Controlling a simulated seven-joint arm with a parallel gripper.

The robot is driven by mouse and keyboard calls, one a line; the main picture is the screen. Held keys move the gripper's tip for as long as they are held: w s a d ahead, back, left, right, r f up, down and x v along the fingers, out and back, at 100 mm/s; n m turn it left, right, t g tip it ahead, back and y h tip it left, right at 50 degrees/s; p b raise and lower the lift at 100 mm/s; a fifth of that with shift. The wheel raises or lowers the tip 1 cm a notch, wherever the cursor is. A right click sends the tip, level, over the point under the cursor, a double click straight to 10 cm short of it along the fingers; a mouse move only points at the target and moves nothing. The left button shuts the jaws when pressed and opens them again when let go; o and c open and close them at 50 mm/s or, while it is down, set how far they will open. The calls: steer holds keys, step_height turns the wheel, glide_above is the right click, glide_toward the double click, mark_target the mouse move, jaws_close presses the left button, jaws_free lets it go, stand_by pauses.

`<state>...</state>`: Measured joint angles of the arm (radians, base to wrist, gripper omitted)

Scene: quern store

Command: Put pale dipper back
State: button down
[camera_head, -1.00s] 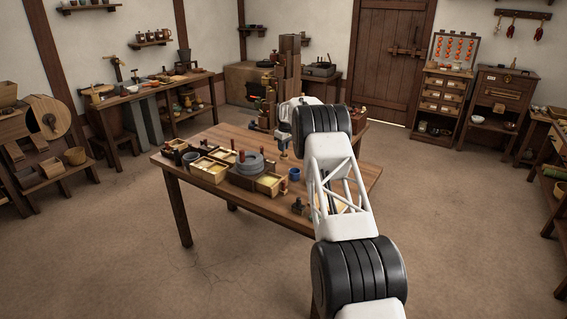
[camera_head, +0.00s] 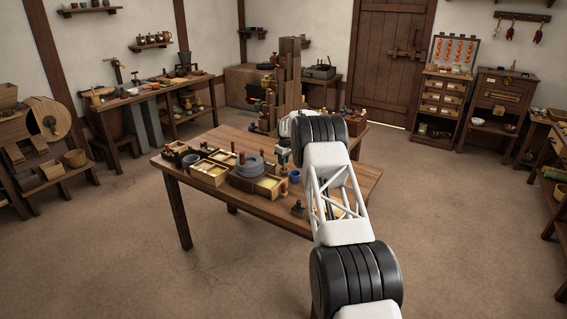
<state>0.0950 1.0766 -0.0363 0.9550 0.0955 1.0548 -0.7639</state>
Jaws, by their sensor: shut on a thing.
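My gripper (camera_head: 284,158) is small and partly hidden by my own arm. It is over the middle of the wooden table (camera_head: 230,217), just right of the grey round quern (camera_head: 249,165). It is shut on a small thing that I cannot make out. I cannot pick out the pale dipper for certain. A blue cup (camera_head: 295,176) stands on the table just below the gripper in the picture. Wooden boxes with pale yellow contents stand near the quern, one at its left (camera_head: 209,172) and one in front of it (camera_head: 267,187).
My arm hides part of the table's right side, where some bare top shows.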

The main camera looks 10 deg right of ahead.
steer(key=shift+f, duration=0.35)
steer(key=shift+f, duration=0.1)
steer(key=c, duration=1)
jaws_free()
steer(key=shift+c, duration=0.2)
step_height(320, 180, up, 12)
steer(key=s, duration=0.1)
steer(key=shift+d, duration=0.45)
steer(key=shift+s, duration=0.1)
